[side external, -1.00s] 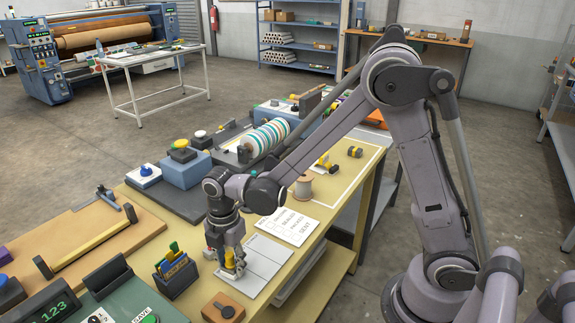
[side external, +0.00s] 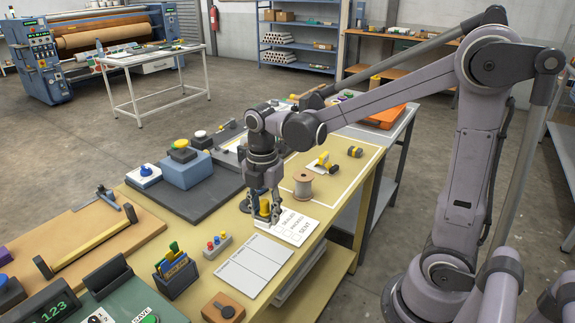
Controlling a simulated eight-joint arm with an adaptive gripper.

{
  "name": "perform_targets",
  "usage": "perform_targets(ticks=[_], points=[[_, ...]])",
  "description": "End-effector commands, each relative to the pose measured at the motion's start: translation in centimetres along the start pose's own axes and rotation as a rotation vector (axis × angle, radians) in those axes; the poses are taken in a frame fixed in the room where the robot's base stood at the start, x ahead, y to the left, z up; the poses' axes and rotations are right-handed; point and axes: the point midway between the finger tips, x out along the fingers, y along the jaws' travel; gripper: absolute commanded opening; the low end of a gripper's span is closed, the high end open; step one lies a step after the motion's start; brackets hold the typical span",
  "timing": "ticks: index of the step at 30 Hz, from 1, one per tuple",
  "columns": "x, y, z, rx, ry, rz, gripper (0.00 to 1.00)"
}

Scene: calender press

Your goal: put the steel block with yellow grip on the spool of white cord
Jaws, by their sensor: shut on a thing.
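My gripper (side external: 264,216) points down and is shut on the steel block with yellow grip (side external: 265,207). The yellow part shows between the fingers, while the steel part is mostly hidden by them. The block is over or close to the left end of the printed checklist card; I cannot tell whether it touches.
A grey block with coloured knobs (side external: 217,246) is to the left. Yellow-and-black pieces (side external: 326,164) lie beyond the spool. A blue block (side external: 186,169) stands on a dark base.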

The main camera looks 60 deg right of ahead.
Motion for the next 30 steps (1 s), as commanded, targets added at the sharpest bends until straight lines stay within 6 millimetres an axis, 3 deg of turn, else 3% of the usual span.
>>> perform_targets(ticks=[8, 17, 24, 30], points=[[-1.4, -0.3, 3.7, 0.018, 0.000, 0.000, 0.03], [-4.0, -1.2, 14.6, 0.071, 0.002, 0.001, 0.03], [-6.3, -4.7, 23.5, 0.111, 0.003, 0.003, 0.03], [-7.6, -7.8, 28.5, 0.132, 0.004, 0.004, 0.03]])
